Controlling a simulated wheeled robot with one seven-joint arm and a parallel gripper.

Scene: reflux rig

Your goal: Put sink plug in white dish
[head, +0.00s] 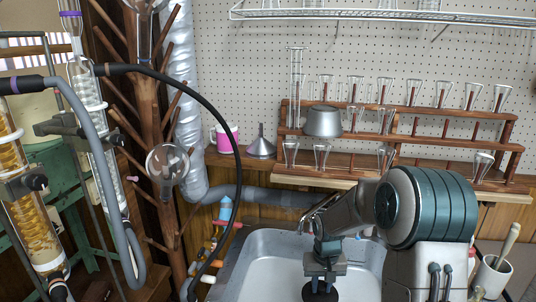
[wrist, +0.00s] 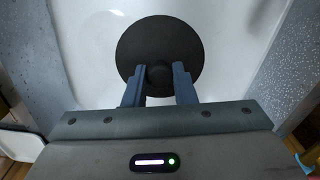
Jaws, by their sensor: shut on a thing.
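The sink plug (wrist: 160,45) is a black round disc with a small knob. In the wrist view my gripper (wrist: 159,82) is shut on the knob, with one blue-grey finger on each side. In the head view my gripper (head: 322,284) points down over the sink, and the dark plug (head: 320,294) shows below it at the lower picture edge. I cannot tell how far the plug is above the sink floor.
The white sink basin (head: 272,275) has a grey speckled rim (head: 262,238). Hoses and a tap with coloured handles (head: 222,236) stand at its left. A wooden rack (head: 400,148) of glassware stands behind.

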